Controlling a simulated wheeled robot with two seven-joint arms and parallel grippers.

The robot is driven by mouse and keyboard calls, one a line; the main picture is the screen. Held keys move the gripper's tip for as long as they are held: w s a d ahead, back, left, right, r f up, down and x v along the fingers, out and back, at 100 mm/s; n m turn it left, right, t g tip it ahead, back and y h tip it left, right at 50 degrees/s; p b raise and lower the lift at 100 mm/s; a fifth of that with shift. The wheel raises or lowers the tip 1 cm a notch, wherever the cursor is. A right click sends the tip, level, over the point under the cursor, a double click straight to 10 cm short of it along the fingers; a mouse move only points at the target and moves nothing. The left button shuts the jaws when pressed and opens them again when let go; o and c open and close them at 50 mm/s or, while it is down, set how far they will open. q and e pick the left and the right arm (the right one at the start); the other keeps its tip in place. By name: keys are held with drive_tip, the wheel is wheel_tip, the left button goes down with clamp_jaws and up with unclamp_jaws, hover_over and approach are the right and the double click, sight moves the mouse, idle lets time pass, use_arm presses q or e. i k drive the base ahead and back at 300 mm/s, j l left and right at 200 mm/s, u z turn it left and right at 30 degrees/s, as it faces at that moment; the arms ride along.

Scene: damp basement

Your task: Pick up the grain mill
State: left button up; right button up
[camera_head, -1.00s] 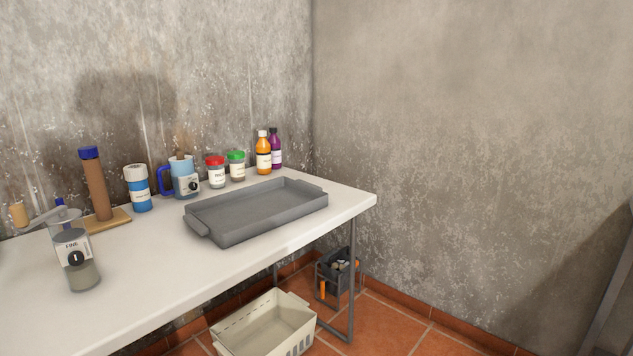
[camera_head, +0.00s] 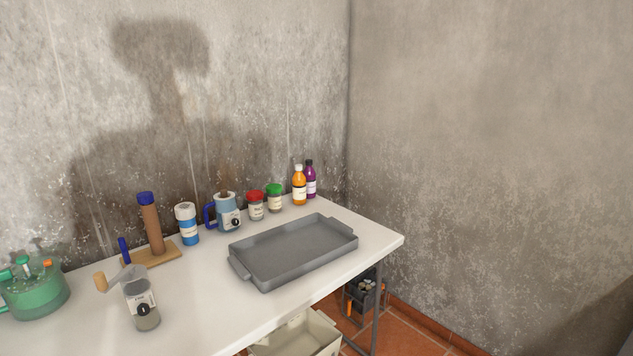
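The grain mill (camera_head: 142,301) stands upright on the white table (camera_head: 205,317) at the lower left of the head view. It has a grey body, a pale label with a black knob, and a crank arm with a wooden handle (camera_head: 101,282) pointing left. Neither of my grippers shows in the view, and nothing touches the mill.
A green pot (camera_head: 35,292) stands left of the mill. Behind are a wooden stand with a brown post (camera_head: 153,230), a blue jar (camera_head: 187,226), a blue-handled device (camera_head: 228,213), two lidded jars and two bottles. A grey tray (camera_head: 293,250) lies to the right.

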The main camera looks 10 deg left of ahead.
sight(136, 287)
drive_tip(key=u, duration=1.25)
drive_tip(key=i+u, duration=0.2)
drive_tip(key=u, duration=0.2)
drive_tip(key=i+u, duration=0.15)
drive_tip(key=u, duration=0.25)
